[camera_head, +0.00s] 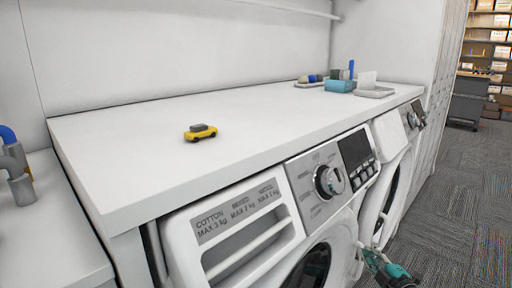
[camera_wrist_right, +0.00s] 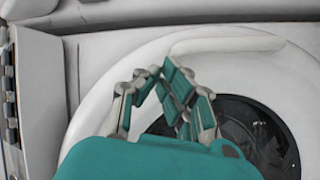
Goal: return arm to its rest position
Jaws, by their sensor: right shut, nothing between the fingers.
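My right gripper (camera_head: 376,255) shows at the bottom right of the head view, low in front of the white washing machine (camera_head: 180,240). In the right wrist view the right gripper (camera_wrist_right: 170,80) has teal pads and its fingertips come together, with nothing between them. Behind the fingers is the machine's round door (camera_wrist_right: 265,125) with dark glass. I cannot tell whether the fingers touch the door. My left gripper is not in view.
A yellow toy car (camera_head: 200,132) sits on the white counter (camera_head: 120,140). A teal box (camera_head: 340,86) and other small items stand at its far end. Grey and blue pipes (camera_head: 15,165) are at the left. Carpet floor (camera_head: 460,190) is free at the right, with shelves (camera_head: 488,50) beyond.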

